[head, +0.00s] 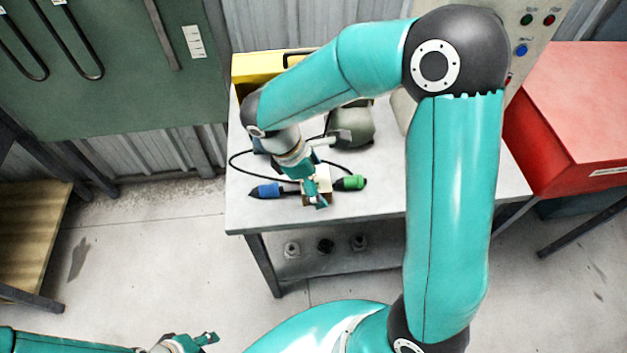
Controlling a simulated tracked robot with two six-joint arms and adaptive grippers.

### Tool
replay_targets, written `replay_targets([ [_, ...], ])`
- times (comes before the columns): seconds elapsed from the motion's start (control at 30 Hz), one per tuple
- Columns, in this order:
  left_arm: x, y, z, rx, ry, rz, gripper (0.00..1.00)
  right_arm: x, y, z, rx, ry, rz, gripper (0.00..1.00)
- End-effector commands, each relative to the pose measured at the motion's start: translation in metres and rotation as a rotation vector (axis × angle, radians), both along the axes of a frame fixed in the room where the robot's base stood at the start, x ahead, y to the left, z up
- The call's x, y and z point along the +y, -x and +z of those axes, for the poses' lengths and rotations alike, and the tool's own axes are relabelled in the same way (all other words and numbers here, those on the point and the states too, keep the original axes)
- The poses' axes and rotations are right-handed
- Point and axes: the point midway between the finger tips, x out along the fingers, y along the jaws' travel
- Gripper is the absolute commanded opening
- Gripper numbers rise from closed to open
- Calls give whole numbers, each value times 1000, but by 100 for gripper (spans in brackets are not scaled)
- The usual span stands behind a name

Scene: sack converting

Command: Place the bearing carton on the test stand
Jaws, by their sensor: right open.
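A small brown carton (309,200), which looks like the bearing carton, is at the front left of a grey-topped bench (385,205) that appears to be the test stand. My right gripper (319,200) reaches down over the carton with its jaws open, and its fingers hide much of it. I cannot tell whether the fingers touch the carton or whether its underside rests fully on the top. My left gripper (198,341) is low at the bottom edge, away from the bench, and its jaw opening is unclear.
A blue connector (266,191) and a green connector (350,183) with black cable flank the carton. A grey-green housing (352,124) and yellow case (262,65) stand behind. A red cabinet (575,115) is at right, a wooden table (35,225) at left. Several small parts sit on the lower shelf.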

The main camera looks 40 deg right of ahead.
Motion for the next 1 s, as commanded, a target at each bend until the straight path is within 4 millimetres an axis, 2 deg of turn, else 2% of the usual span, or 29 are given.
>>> replay_targets([
  [0.17,0,0,2,0,0,0,40,7,-6,20,-6,0,1,97],
  [0.6,0,0,8,0,0,0,40,34,-22,96,-4,0,2,97],
  [0.8,0,0,9,0,0,0,40,39,-25,110,-2,0,2,97],
  [1.0,0,0,9,0,0,0,40,39,-25,110,0,0,1,97],
])
